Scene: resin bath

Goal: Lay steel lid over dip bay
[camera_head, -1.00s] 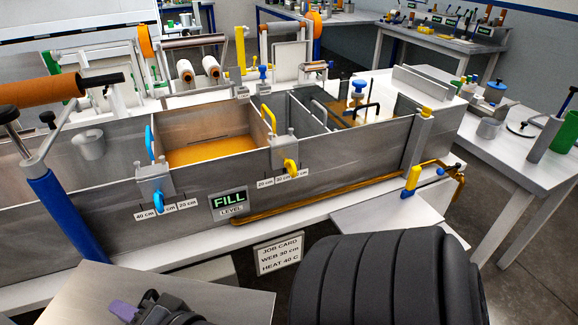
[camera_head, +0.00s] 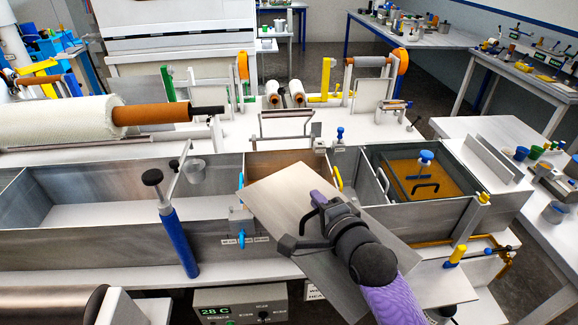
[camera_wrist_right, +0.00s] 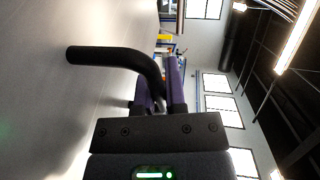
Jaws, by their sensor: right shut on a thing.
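The steel lid (camera_head: 286,202) is a flat grey sheet with a black bar handle. My right gripper (camera_head: 318,218) is shut on that handle and holds the lid in front of and partly over the middle bay of the long steel bath. The lid looks tilted. In the right wrist view the lid's face (camera_wrist_right: 60,120) fills the left side, and the handle (camera_wrist_right: 105,53) runs to my purple fingers (camera_wrist_right: 160,85). The middle bay (camera_head: 283,160), between the blue and yellow handled dividers, shows only its back wall; the lid hides the rest. My left gripper is out of view.
The right bay holds amber liquid (camera_head: 455,185) and a blue-knobbed fitting (camera_head: 425,158). A blue post with a black knob (camera_head: 178,240) rises at the bath's front. A yellow divider handle (camera_head: 337,177) stands close beside the lid. A white side table (camera_head: 465,127) is at right.

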